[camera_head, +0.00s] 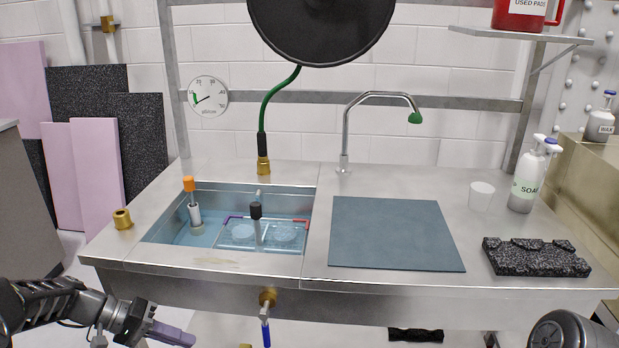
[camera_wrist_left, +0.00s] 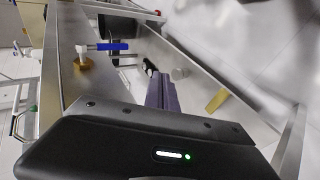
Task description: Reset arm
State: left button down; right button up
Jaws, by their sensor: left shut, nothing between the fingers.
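My left gripper (camera_head: 172,334) is at the lower left in the head view, below and in front of the steel bench's front edge. Its fingers are together with nothing between them. In the left wrist view the closed purple-grey fingers (camera_wrist_left: 162,92) point away from the black wrist housing. A valve with a blue handle (camera_head: 266,330) hangs under the bench front, to the right of the gripper and apart from it. The valve also shows in the left wrist view (camera_wrist_left: 105,47). My right gripper is not seen.
The steel bench (camera_head: 300,270) holds a sink (camera_head: 165,235) with a clear tray (camera_head: 270,236), a blue-grey mat (camera_head: 395,235), a white cup (camera_head: 481,196), a soap bottle (camera_head: 525,185) and a black speckled block (camera_head: 535,258). Pink and black panels (camera_head: 95,165) lean at the left wall.

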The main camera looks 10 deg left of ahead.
pick_arm(q)
notch_tip(320, 180, down, 13)
jog(key=a+n+y, duration=0.3)
jog(key=n+y, duration=0.2)
jog(key=s+d+f+m+y, duration=0.1)
jog(key=s+d+f, duration=0.3)
jog(key=d+f, duration=0.35)
jog(key=s+d+f+m+y, duration=0.1)
jog(key=s+d+f+y, duration=0.1)
jog(key=s+d+f, duration=0.55)
jog(key=s+d+r+m+g+h+p, duration=0.1)
jog(key=s+d+m, duration=0.1)
jog(key=s+d, duration=0.4)
jog(key=s+d+m+g+h, duration=0.1)
jog(key=s+d, duration=0.2)
jog(key=d, duration=0.5)
notch_tip(320, 180, up, 17)
jog(key=p, duration=1.7)
jog(key=shift+w, duration=0.15)
